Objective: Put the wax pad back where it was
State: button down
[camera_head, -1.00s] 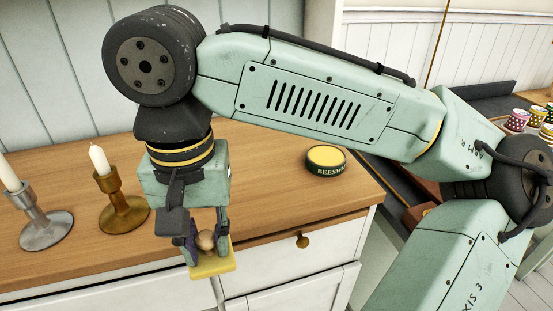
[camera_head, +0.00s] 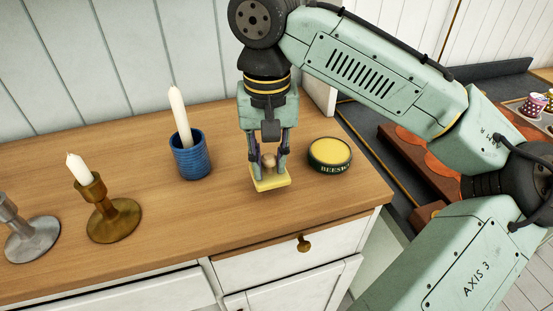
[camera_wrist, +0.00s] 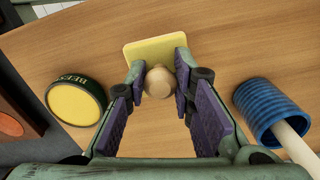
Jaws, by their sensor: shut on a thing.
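The wax pad (camera_head: 270,182) is a yellow square block with a round wooden knob. My gripper (camera_head: 269,160) is shut on the knob, with the pad below the fingers. The pad is over the wooden cabinet top, between a blue ribbed cup and a beeswax tin; whether it touches the wood I cannot tell. In the wrist view the yellow pad (camera_wrist: 157,54) lies beyond the knob (camera_wrist: 159,82), which sits between my two purple-lined fingers. The round dark green beeswax tin (camera_head: 330,155) with a yellow top is just right of the pad; it also shows in the wrist view (camera_wrist: 75,104).
The blue cup (camera_head: 191,158) holds a white candle (camera_head: 180,118). A brass candlestick (camera_head: 112,216) and a grey candlestick (camera_head: 30,235) stand at the left. The cabinet top (camera_head: 215,225) is clear in front. Small patterned cups (camera_head: 533,104) are at the far right.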

jog(key=shift+w+d, duration=0.6)
jog(key=shift+w, duration=0.25)
jog(key=shift+w+f, duration=0.1)
jog(key=shift+f, duration=0.1)
jog(key=shift+f+p, duration=0.55)
jog(key=shift+f, duration=1.1)
jog(key=shift+f, duration=0.1)
jog(key=c, duration=1.4)
grip_release()
jog(key=shift+o, duration=0.2)
notch_tip(320, 180, up, 12)
jog(key=b, duration=0.1)
